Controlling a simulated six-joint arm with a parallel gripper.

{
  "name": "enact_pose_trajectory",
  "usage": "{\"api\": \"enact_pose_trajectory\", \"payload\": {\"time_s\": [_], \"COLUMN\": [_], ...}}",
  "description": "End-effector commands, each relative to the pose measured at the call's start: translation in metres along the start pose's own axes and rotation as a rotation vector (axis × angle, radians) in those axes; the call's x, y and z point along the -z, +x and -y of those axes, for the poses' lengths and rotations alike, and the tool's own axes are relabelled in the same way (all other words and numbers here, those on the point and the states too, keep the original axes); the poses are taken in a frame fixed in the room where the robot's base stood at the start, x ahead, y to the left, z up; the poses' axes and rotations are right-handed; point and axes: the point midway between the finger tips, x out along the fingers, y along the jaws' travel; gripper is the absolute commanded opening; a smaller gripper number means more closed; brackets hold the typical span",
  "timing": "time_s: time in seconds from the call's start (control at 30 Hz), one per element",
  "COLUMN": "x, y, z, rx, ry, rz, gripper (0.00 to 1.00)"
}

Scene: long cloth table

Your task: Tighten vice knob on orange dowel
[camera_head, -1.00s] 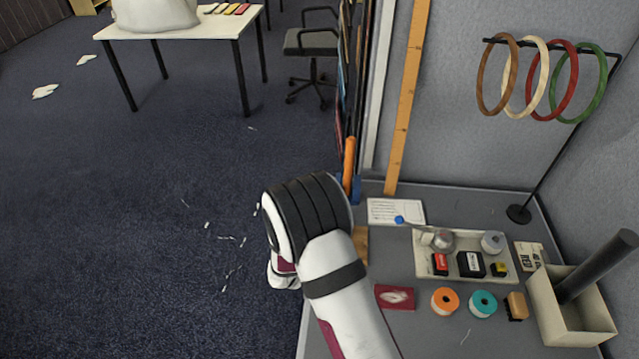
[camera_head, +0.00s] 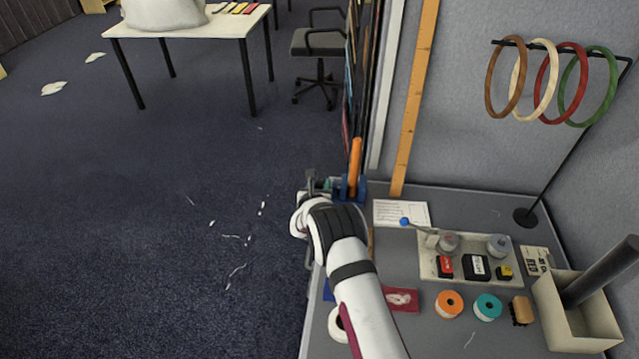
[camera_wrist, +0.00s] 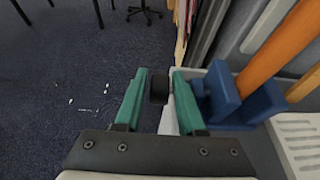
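An orange dowel (camera_head: 354,165) stands upright in a blue vice (camera_head: 360,188) at the table's far left corner. In the wrist view the dowel (camera_wrist: 280,50) leans across the upper right, above the blue vice (camera_wrist: 240,102). The vice's black knob (camera_wrist: 159,88) shows between the two green fingers of my gripper (camera_wrist: 160,76). The fingers are apart, with a narrow gap visible left of the knob. I cannot tell whether the right finger touches it. In the head view my gripper (camera_head: 318,185) is just left of the vice, partly hidden by my wrist.
A white card (camera_head: 401,213) lies right of the vice. A tray (camera_head: 428,267) of small items, orange tape (camera_head: 449,304) and teal tape (camera_head: 488,307) are further right. A ruler (camera_head: 411,100) leans on the back wall. Open floor lies left of the table.

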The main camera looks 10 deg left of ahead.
Motion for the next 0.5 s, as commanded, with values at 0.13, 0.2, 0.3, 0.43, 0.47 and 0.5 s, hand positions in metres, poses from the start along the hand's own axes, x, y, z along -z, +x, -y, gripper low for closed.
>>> {"api": "enact_pose_trajectory", "payload": {"time_s": [0.13, 0.2, 0.3, 0.43, 0.47, 0.5], "x": [-0.0001, -0.0001, -0.0001, -0.0001, 0.0002, 0.0009], "y": [-0.0002, -0.0002, -0.0003, -0.0003, -0.0003, -0.0001], "z": [0.0, 0.0, 0.0001, 0.0002, 0.0003, 0.0004], "rx": [0.0, 0.0, 0.0, 0.001, 0.001, 0.002], "ry": [0.0, 0.0, 0.001, 0.001, 0.0, -0.002], "rz": [0.0, 0.0, 0.0, 0.0, 0.004, 0.018], "gripper": [0.21, 0.08, 0.0, 0.0, 0.0, 0.0]}}
